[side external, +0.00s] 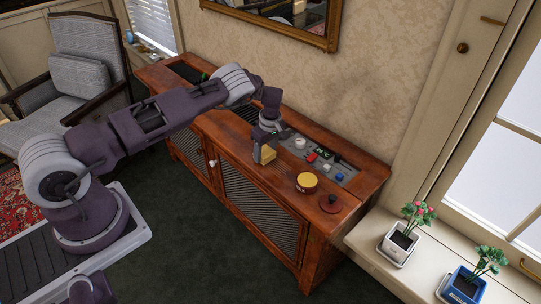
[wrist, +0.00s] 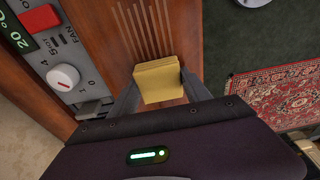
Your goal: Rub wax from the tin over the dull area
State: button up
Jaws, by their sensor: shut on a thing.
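My gripper (side external: 266,146) is shut on a folded yellow cloth or pad (wrist: 159,81), held between its two fingers in the wrist view. The pad (side external: 267,156) also shows in the side view, over the front part of the wooden cabinet top (side external: 225,128). I cannot tell whether it touches the wood. The open round tin (side external: 306,183) with yellow wax stands on the top to the right of my gripper.
A grey control panel (side external: 318,158) with knobs and a red button is set in the top behind the tin. Potted plants (side external: 400,240) stand on the right sill. An armchair (side external: 78,75) is at left.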

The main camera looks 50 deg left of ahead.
jog(key=shift+d+r, duration=0.15)
jog(key=shift+r, duration=3.85)
